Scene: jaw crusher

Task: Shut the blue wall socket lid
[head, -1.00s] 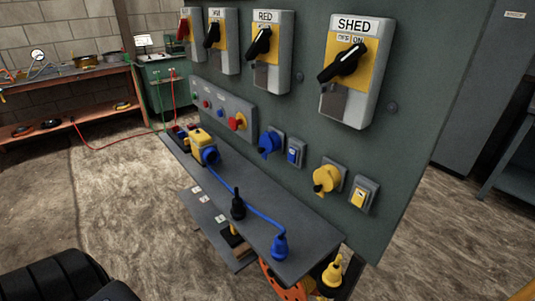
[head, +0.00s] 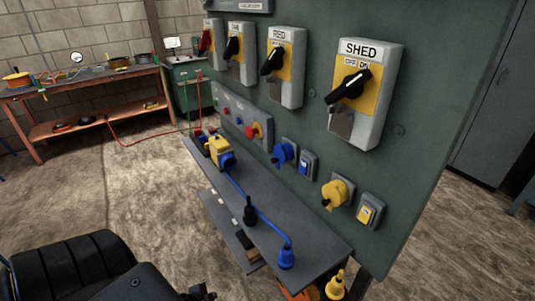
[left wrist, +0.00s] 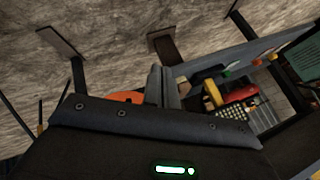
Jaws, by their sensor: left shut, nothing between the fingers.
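The blue wall socket (head: 284,153) with its lid is on the grey-green panel, left of a blue switch (head: 307,165). The lid is too small in the picture to tell how far it stands open. My left gripper (head: 203,292) shows at the bottom edge of the head view, low and well to the left of the socket, touching nothing. In the left wrist view its fingers (left wrist: 163,86) are together and empty, over the floor and shelf area. My right gripper is not in view.
A yellow socket (head: 337,194) is to the right. Open floor lies left of the shelf.

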